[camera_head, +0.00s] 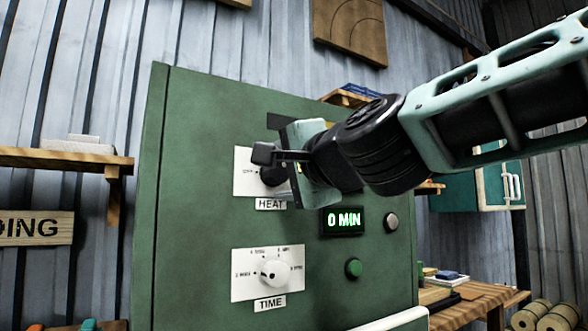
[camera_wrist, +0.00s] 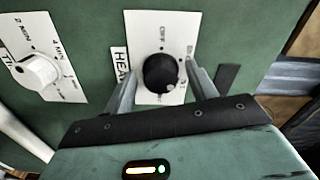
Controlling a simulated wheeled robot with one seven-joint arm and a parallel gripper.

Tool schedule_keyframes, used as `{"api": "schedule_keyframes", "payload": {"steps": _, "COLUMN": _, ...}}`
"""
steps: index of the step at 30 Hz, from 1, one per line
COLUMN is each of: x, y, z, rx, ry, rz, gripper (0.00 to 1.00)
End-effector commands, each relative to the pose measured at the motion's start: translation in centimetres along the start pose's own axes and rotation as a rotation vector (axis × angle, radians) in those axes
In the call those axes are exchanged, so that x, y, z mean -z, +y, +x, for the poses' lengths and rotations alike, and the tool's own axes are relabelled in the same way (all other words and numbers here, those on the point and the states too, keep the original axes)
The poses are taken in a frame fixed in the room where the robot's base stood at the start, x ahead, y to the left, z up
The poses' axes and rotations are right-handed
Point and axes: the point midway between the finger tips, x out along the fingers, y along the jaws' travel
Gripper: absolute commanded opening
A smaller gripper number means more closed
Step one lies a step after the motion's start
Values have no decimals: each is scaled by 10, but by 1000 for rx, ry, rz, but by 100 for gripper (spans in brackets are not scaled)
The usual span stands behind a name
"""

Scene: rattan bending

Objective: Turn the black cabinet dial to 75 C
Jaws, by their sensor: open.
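The black dial (camera_wrist: 160,73) sits on a white plate labelled HEAT on the green cabinet (camera_head: 200,240). In the head view the dial (camera_head: 273,176) is partly hidden by my gripper (camera_head: 277,155). In the wrist view my gripper (camera_wrist: 157,78) is open, with one finger on each side of the dial and visible gaps between. The plate shows OFF above the dial; other marks are partly hidden by a finger. I cannot tell the dial's exact setting.
A white TIME dial (camera_head: 273,273) sits below on its own plate. A display (camera_head: 343,221) reads 0 MIN, near a green button (camera_head: 353,268) and a grey button (camera_head: 391,222). A wooden shelf (camera_head: 65,158) is at left, and a workbench (camera_head: 480,300) at right.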

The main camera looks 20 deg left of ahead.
Motion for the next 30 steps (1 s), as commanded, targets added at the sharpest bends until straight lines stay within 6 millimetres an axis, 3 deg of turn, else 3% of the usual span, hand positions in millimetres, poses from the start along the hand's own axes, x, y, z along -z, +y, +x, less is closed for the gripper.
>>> {"api": "schedule_keyframes", "payload": {"steps": 5, "x": 0, "y": 1, "z": -18, "rx": 2, "ry": 1, "rz": -3, "gripper": 57}}
{"api": "schedule_keyframes", "payload": {"steps": 24, "x": -1, "y": 1, "z": -151, "rx": 2, "ry": 0, "rz": -1, "gripper": 57}}
{"api": "schedule_keyframes", "payload": {"steps": 30, "x": -1, "y": 0, "z": -170, "rx": 1, "ry": -1, "rz": 0, "gripper": 57}}
